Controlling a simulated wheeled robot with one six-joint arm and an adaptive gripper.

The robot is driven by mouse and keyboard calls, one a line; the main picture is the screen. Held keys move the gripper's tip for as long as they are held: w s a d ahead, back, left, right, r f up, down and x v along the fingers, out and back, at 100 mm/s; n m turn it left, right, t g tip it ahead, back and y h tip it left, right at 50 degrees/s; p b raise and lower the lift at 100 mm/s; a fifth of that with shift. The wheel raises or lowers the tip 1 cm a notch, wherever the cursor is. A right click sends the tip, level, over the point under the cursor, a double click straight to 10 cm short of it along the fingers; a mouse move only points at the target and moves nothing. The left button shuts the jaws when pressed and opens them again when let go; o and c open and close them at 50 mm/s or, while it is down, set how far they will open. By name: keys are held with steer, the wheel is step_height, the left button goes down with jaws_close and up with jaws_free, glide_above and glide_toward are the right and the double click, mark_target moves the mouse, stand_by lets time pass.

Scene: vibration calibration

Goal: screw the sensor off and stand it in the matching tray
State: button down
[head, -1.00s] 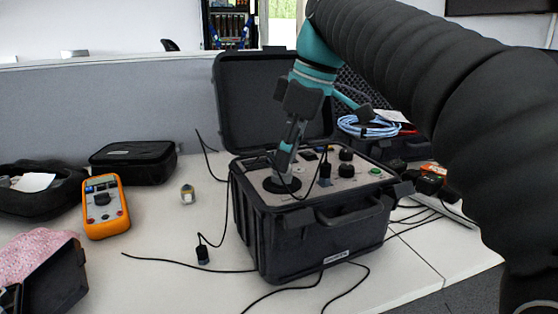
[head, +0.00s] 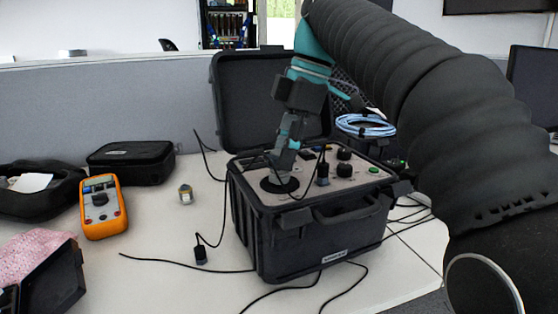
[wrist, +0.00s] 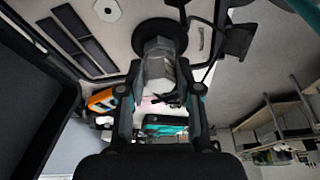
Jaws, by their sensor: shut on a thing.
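My gripper (head: 280,172) points down at the left part of the top panel of the black calibrator case (head: 312,222). In the wrist view my gripper (wrist: 159,85) is shut on a silver-grey, many-sided sensor (wrist: 158,70). The sensor is in line with the black round mount (wrist: 160,28) on the panel; I cannot tell whether the two touch. The mount also shows in the head view as a black disc (head: 279,186) under the fingertips, where the fingers largely hide the sensor. I cannot pick out the matching tray for certain.
A small metal-and-yellow piece (head: 186,193) stands on the table. An orange multimeter (head: 102,207), a black pouch (head: 131,162) and pink bubble wrap (head: 32,255) lie left. A loose cable (head: 186,263) crosses the front. The raised lid (head: 262,100) stands behind. Blue cable (head: 366,125) is behind right.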

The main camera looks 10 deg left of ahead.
steer(key=shift+a+n+g, duration=0.15)
steer(key=shift+n+g, duration=0.15)
steer(key=shift+n, duration=0.8)
steer(key=c, duration=0.7)
jaws_free()
steer(key=shift+a, duration=0.15)
steer(key=shift+o, duration=0.4)
steer(key=shift+w, duration=0.1)
steer(key=shift+d, duration=0.2)
steer(key=m+t, duration=0.1)
steer(key=m, duration=0.3)
